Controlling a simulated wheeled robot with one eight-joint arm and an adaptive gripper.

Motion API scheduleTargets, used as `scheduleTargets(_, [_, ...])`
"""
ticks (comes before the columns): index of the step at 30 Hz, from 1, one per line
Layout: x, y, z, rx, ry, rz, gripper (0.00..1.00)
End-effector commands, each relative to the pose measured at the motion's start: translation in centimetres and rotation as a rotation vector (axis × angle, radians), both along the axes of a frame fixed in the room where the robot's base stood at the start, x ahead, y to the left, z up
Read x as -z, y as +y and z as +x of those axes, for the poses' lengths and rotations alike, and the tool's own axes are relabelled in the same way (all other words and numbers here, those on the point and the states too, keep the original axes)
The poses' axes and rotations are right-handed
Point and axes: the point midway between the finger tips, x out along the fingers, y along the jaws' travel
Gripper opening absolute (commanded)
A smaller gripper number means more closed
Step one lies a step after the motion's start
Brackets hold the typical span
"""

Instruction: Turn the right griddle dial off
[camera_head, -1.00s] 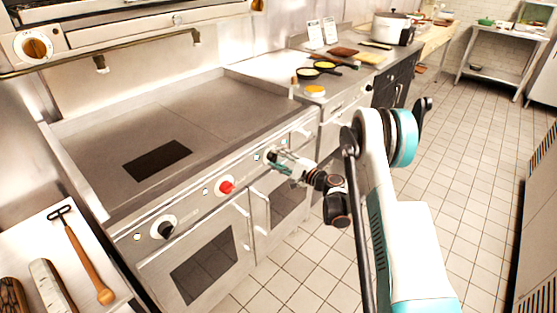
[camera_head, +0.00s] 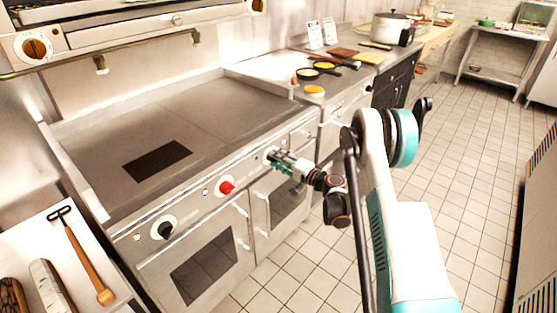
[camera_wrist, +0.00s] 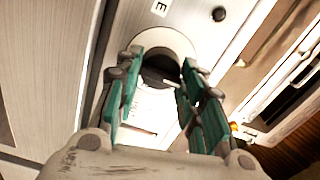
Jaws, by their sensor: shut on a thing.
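The right griddle dial (camera_wrist: 158,76) is on the front panel of the griddle (camera_head: 215,102), and its dark knob with a pale round plate shows in the wrist view. My gripper (camera_head: 279,159) is at this dial, with its green fingers on either side of the knob in the wrist view (camera_wrist: 163,66). It is shut on the dial. The fingers partly hide the knob, so I cannot read its setting. A red middle dial (camera_head: 227,187) and a black left dial (camera_head: 163,229) sit farther left on the same panel.
Oven doors with handles (camera_head: 266,211) lie just below the dials. A scraper with a wooden handle (camera_head: 85,262) lies on the left counter. Pans (camera_head: 308,73) stand on the counter beyond the griddle. The tiled floor (camera_head: 470,180) at the right is clear.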

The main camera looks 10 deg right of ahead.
Motion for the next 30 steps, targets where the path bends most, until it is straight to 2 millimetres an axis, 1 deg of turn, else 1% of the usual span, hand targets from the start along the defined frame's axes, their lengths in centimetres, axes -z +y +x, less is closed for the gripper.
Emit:
scheduleTargets(9, [0.2, 0.1, -0.1, -0.003, 0.001, -0.005, 0.12])
scheduleTargets(10, [0.2, 0.1, -0.1, -0.002, 0.000, -0.005, 0.40])
scheduleTargets(11, [0.2, 0.1, -0.1, -0.003, 0.000, -0.005, 0.47])
scheduleTargets(12, [0.2, 0.1, -0.1, -0.003, 0.000, -0.005, 0.56])
scheduleTargets(23, [0.1, -0.1, -0.1, -0.001, 0.000, -0.001, 0.56])
scheduleTargets(26, [0.1, -0.6, -0.8, 0.001, 0.000, -0.001, 0.56])
scheduleTargets(30, [0.1, -1.9, -2.5, 0.001, 0.001, -0.002, 0.56])
